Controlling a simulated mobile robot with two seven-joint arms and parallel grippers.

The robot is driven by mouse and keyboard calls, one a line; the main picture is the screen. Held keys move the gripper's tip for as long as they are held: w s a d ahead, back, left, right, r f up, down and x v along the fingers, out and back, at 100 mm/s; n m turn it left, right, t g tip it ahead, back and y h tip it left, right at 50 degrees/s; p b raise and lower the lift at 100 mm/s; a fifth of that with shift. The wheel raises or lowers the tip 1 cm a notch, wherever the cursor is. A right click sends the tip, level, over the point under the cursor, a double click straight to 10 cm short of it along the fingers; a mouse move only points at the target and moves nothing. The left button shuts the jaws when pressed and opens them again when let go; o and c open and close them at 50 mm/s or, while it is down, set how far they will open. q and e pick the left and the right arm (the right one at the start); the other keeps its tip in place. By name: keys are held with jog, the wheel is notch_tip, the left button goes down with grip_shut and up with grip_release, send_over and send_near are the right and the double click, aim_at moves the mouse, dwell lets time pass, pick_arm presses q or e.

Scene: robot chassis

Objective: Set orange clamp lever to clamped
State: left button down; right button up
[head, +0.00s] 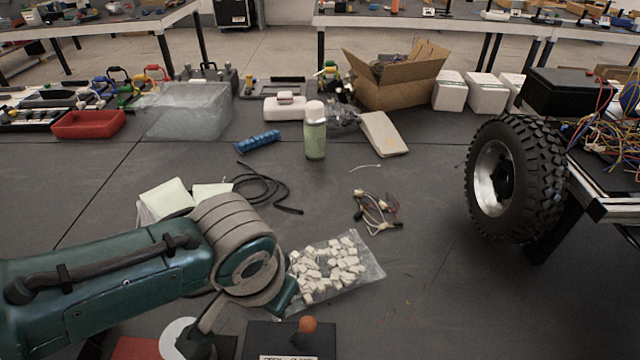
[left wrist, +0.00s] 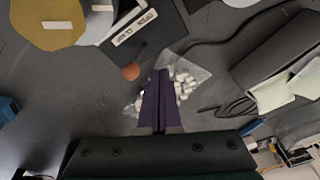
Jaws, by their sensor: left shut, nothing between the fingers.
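The orange ball knob (head: 308,324) of the clamp lever stands over a dark block (head: 270,338) at the bottom edge of the head view. In the left wrist view the orange knob (left wrist: 131,72) sits at the end of a short dark stalk, beside a labelled dark plate (left wrist: 160,38). My right gripper is not in view.
A clear bag of white pieces (head: 325,268) lies just beyond the block. Black cable (head: 265,185) and a wire bundle (head: 377,212) lie on the dark table. A knobby wheel (head: 508,178) stands at the right. A white disc (head: 175,338) lies left of the block.

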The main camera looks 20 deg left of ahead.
pick_arm(q)
jog(key=w+p+v, duration=0.2)
jog(key=p+v, duration=0.4)
jog(key=v, duration=0.6)
jog(key=shift+d+r+p, duration=0.3)
jog(key=shift+d+p, duration=0.05)
jog(key=shift+p, duration=0.05)
